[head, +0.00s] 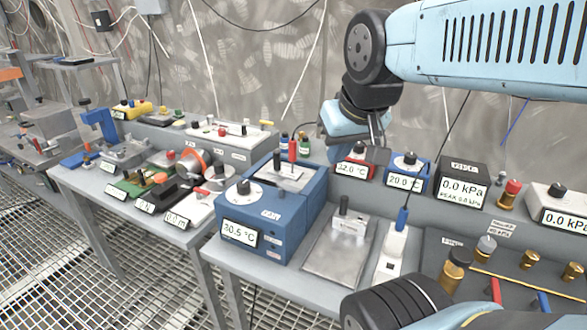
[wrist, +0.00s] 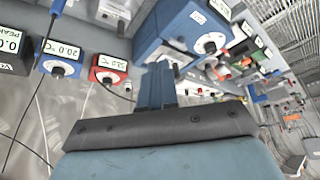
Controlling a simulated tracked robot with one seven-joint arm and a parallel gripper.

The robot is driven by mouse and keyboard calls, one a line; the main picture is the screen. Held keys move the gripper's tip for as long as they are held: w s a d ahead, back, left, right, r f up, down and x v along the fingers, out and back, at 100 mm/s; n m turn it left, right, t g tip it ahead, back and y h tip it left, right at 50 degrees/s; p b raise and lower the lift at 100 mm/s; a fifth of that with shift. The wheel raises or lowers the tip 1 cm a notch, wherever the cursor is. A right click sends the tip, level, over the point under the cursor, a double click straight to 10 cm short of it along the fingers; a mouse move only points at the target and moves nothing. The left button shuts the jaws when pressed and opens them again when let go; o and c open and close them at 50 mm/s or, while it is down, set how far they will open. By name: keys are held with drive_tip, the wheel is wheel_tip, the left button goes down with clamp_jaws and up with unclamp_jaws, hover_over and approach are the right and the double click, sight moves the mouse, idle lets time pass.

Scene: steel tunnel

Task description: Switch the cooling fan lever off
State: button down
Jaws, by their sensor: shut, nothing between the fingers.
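The large blue 30.5 °C box (head: 272,222) has a white dial and an upright red stick (head: 292,149) on top. A small block with a dark upright handle (head: 344,206) stands on a metal plate right of that box. My gripper appears apart from all of these.
A blue 20.0 °C box (head: 407,173) and a dark 0.0 kPa box (head: 462,186) stand right of the red box. A white strip with a blue plug (head: 402,219) lies in front. The left bench (head: 120,207) is crowded. Cables hang along the wall.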

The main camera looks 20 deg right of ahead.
drive_tip(key=shift+w, duration=0.1)
drive_tip(key=w+d+f+m+g+y, duration=0.1)
drive_tip(key=w+d+f+m+g, duration=0.1)
drive_tip(key=w, duration=0.5)
drive_tip(key=w+d+f+m+g+y, duration=0.1)
drive_tip(key=w+f+m+g, duration=0.1)
drive_tip(key=w, duration=0.6)
drive_tip(key=w+d+f+m+g+y, duration=0.1)
drive_tip(key=w+d+f+m+g, duration=0.1)
drive_tip(key=w+m+g, duration=0.2)
drive_tip(key=w+m, duration=0.1)
drive_tip(key=w, duration=0.2)
drive_tip(key=shift+w+d+f+m+g, duration=0.15)
drive_tip(key=shift+d+m+g, duration=0.15)
drive_tip(key=shift+d, duration=0.05)
drive_tip(key=x, duration=1)
drive_tip(key=shift+a, duration=0.1)
drive_tip(key=shift+s+a, duration=0.75)
drive_tip(key=shift+a, duration=0.1)
drive_tip(key=shift+s+a, duration=0.5)
drive_tip(key=shift+a, duration=0.15)
